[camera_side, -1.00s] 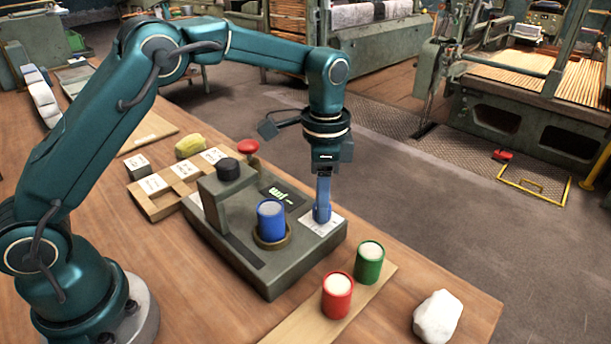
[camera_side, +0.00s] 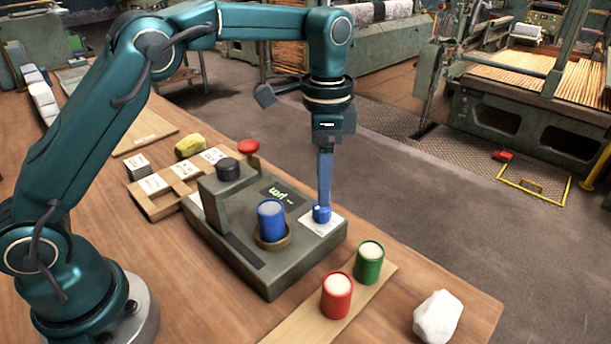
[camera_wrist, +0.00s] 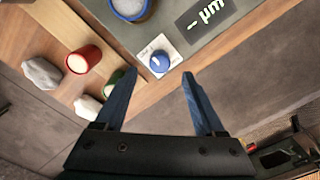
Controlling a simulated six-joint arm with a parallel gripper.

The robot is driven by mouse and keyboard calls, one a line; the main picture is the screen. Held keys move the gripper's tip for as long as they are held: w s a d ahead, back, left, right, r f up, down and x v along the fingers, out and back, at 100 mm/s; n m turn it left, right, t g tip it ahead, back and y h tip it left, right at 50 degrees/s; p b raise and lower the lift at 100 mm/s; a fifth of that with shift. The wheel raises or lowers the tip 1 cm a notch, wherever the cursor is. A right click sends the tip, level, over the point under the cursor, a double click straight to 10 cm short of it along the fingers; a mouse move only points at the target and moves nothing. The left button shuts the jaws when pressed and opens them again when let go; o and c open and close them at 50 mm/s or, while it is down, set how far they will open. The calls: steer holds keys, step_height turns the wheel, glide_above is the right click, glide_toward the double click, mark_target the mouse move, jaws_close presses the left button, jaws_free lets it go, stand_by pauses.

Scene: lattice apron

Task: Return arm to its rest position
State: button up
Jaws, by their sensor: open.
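My gripper (camera_side: 324,201) points straight down over the front right of a grey-green device (camera_side: 300,273). In the wrist view my gripper (camera_wrist: 157,88) shows two blue fingers spread apart with nothing between them. A small blue knob (camera_side: 321,214) on a white plate (camera_side: 321,229) lies just below the fingertips. In the wrist view the knob (camera_wrist: 159,61) shows just beyond the fingers, clear of them. A blue cup (camera_side: 271,222) stands in a round holder on the device. The device's display (camera_wrist: 206,13) reads "- µm" in the wrist view.
A red cup (camera_side: 337,296) and a green cup (camera_side: 369,263) stand on a light board near the front edge, with a white lump (camera_side: 436,318) to their right.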

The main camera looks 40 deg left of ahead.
steer(key=shift+r, duration=0.25)
steer(key=s+a+r+n+t, duration=0.2)
steer(key=s+a+r+t, duration=0.15)
steer(key=s+r, duration=0.6)
steer(key=s+a+f+n+t, duration=0.2)
steer(key=s+f+n, duration=0.4)
steer(key=s, duration=0.3)
steer(key=shift+s+n, duration=0.4)
steer(key=shift+n, duration=0.2)
